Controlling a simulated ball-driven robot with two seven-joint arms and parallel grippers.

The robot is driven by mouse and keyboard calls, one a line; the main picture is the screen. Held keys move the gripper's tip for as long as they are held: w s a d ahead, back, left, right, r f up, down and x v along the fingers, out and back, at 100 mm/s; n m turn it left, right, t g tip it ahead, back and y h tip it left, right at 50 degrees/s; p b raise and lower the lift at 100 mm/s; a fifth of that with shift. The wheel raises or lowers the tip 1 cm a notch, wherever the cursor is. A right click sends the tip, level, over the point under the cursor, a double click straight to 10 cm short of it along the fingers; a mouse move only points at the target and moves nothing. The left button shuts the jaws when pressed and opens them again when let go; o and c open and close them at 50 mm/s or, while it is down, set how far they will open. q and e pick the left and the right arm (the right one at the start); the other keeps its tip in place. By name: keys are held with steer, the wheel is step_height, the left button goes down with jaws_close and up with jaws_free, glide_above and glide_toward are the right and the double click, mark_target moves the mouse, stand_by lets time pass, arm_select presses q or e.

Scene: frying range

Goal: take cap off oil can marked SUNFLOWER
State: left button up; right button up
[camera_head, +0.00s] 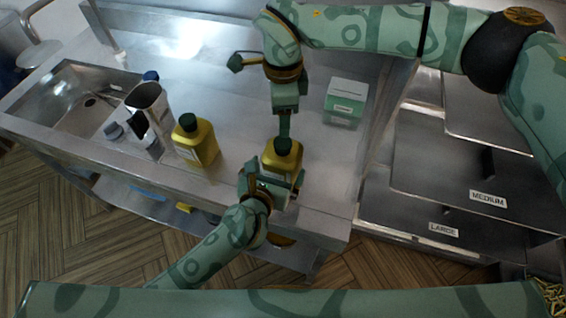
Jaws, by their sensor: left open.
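A yellow oil can (283,160) with a dark green cap (283,146) stands upright near the counter's front edge. A second yellow can (196,143) with a dark green cap (188,122) stands to its left. Their labels are too small to read, so I cannot tell which is SUNFLOWER. My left gripper (268,185) is open at the front of the right-hand can, its fingers near the can's lower body. My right gripper (284,127) points down just above that can's cap. Its fingertips are narrow, and whether they touch the cap is unclear.
A sink (72,95) is at the left, with a metal container (148,97) and small bottles beside it. A labelled box (345,103) stands right of the cans. Stepped metal trays marked MEDIUM (440,165) and LARGE lie at the right. The back counter is mostly clear.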

arm_select(q)
steer(key=x, duration=0.5)
steer(key=shift+w+d+f, duration=0.1)
steer(key=shift+w, duration=0.3)
